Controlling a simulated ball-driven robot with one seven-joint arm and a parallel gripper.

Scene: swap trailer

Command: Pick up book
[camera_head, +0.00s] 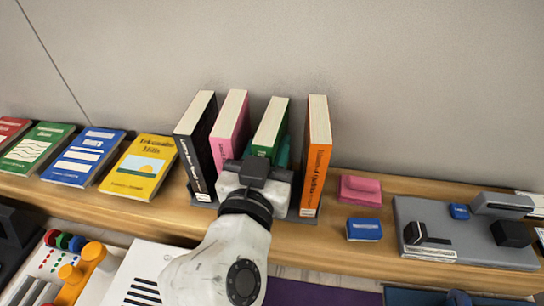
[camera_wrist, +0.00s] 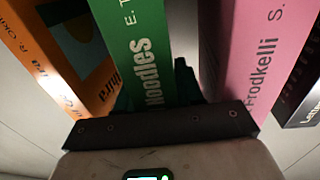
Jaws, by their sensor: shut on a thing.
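The green book (camera_head: 272,122) stands upright among several upright books on the wooden shelf. My gripper (camera_head: 262,168) is in front of its lower spine and is shut on it. The fingertips are mostly hidden. In the wrist view the green book (camera_wrist: 145,50) rises just beyond my gripper (camera_wrist: 160,125), with "Noodles" on its spine. The pink book (camera_head: 230,125) stands to its left and the orange book (camera_head: 316,160) to its right in the head view. The black book (camera_head: 197,140) stands at the far left of the row.
Yellow (camera_head: 142,167), blue (camera_head: 84,157) and green flat books lie to the left. A pink block (camera_head: 360,190), a blue box (camera_head: 364,229) and a grey tray (camera_head: 470,260) with small items are to the right. The wall is close behind.

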